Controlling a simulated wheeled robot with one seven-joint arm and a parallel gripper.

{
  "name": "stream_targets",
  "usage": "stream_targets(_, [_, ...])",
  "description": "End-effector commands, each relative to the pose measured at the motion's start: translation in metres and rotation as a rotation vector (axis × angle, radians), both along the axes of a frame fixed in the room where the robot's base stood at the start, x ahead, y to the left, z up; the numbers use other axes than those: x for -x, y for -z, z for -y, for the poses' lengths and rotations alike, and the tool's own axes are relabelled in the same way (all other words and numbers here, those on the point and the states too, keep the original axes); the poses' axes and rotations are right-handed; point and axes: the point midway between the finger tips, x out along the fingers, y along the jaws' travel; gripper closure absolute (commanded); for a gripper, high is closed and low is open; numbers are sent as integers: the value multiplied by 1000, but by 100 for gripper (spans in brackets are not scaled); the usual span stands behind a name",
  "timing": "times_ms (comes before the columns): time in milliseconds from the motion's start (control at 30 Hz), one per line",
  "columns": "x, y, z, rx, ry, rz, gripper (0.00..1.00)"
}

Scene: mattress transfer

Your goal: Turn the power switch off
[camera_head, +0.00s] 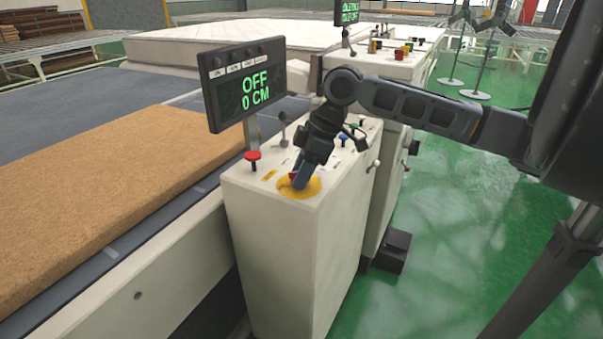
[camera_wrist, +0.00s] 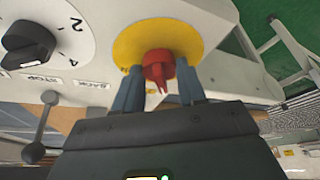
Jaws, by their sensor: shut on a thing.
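The power switch is a red knob (camera_wrist: 158,68) on a round yellow plate (camera_head: 312,190) on top of the white control cabinet (camera_head: 285,240). My gripper (camera_head: 297,180) points down at the plate, its fingers on either side of the knob. In the wrist view my gripper (camera_wrist: 160,85) is shut on the red knob. The black display (camera_head: 245,82) on the cabinet reads "OFF" and "0 CM" in green. In the head view my gripper hides most of the knob.
A red mushroom button (camera_head: 253,156) and a grey lever (camera_head: 283,130) stand near the display. A black dial (camera_wrist: 30,45) shows in the wrist view. A brown mattress pad (camera_head: 110,185) lies left of the cabinet. The green floor at right is largely open.

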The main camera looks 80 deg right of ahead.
Motion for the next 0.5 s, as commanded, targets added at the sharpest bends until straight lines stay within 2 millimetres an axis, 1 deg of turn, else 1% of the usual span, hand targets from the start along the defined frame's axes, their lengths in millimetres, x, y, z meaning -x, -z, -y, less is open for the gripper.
stream_targets(200, [-1,1,1,1,-136,1,90])
stream_targets(500, [0,0,2,1,-230,-2,90])
